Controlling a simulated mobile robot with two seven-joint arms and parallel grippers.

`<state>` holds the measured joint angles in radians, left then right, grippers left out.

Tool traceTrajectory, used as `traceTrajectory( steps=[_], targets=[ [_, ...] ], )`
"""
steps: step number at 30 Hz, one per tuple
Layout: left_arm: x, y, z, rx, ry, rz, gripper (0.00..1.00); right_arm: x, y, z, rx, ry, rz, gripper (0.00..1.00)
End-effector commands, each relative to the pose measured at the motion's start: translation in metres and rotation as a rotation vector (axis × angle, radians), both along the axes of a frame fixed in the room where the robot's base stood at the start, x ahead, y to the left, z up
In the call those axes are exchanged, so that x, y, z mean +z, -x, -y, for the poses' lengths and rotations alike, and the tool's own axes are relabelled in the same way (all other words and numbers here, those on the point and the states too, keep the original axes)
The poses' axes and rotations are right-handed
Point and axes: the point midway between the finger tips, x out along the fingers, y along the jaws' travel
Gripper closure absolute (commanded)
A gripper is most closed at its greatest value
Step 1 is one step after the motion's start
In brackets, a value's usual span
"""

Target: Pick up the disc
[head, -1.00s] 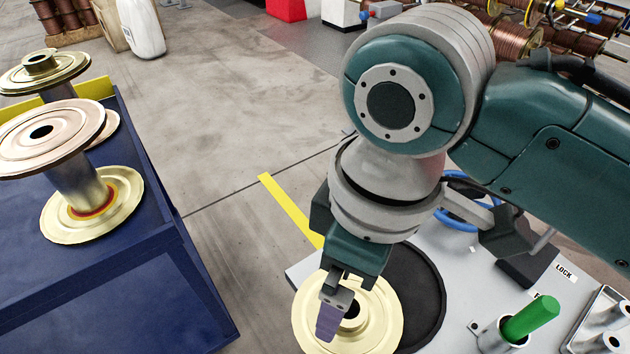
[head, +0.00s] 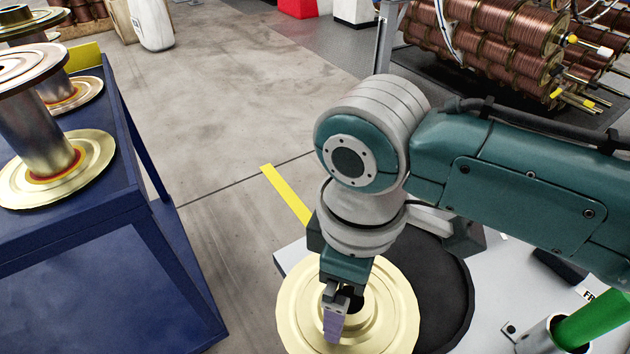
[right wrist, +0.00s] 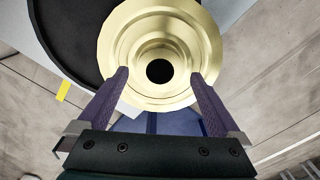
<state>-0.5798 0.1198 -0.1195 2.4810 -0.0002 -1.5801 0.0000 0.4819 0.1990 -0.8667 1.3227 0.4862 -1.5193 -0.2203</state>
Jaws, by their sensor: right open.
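The disc (head: 392,305) is pale gold and round, with a raised hub and a dark centre hole. It sits on the light grey table, partly over or beside a black round pad (head: 450,300). It also shows in the right wrist view (right wrist: 150,22). My right gripper (head: 335,325) is over the disc, pointing down. In the right wrist view the gripper (right wrist: 159,73) is open, with its purple fingers apart on either side of the hub hole and nothing between them. I cannot tell whether the fingertips touch the disc. My left gripper is not in view.
A blue cart (head: 95,215) with metal spools (head: 40,130) stands at the left. A green peg (head: 597,318) stands in a metal holder at the lower right. Copper spools (head: 490,30) are at the back right. Open floor (head: 230,110) lies between.

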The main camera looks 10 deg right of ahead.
Motion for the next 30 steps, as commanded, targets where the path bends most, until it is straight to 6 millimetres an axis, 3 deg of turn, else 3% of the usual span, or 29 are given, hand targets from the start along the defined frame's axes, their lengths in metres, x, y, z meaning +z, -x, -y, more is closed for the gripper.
traceTrajectory(
  steps=[2, 10, 30],
  targets=[
    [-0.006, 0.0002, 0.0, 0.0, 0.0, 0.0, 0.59, -0.0093, 0.0002, 0.0001, 0.001, 0.001, -0.001, 0.0],
    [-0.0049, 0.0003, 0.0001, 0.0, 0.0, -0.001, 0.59, -0.0092, 0.0, 0.0001, 0.001, 0.001, 0.001, 0.02],
    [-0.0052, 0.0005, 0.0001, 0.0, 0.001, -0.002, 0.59, -0.009, -0.0001, 0.0002, 0.0, 0.001, 0.001, 0.78]
  ],
)
